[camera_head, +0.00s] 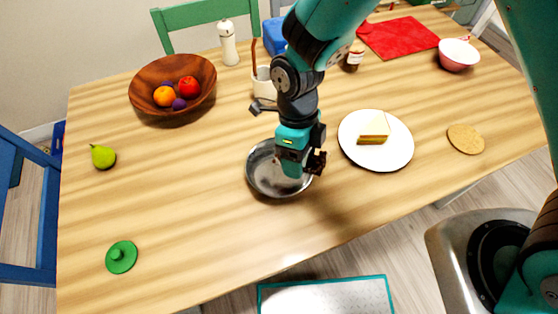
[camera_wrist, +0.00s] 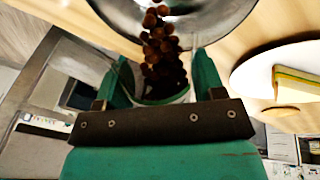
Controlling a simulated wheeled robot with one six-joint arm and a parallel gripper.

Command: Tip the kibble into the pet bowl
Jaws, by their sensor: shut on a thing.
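The pet bowl (camera_head: 264,178) is a round grey metal bowl on the wooden table, below my gripper (camera_head: 299,163). Its inside also shows at the top of the wrist view (camera_wrist: 215,22). My gripper is shut on a pale cup (camera_wrist: 185,96), held tipped over the bowl. Brown kibble (camera_wrist: 160,48) shows as a clump stretching from the cup's mouth towards the bowl. I cannot tell how much is in the bowl. In the head view my gripper hides most of the cup and part of the bowl.
A white utensil holder (camera_head: 263,86) stands behind. A wooden fruit bowl (camera_head: 145,97), a pear (camera_head: 103,157) and a green lid (camera_head: 121,257) are left. The front middle is clear.

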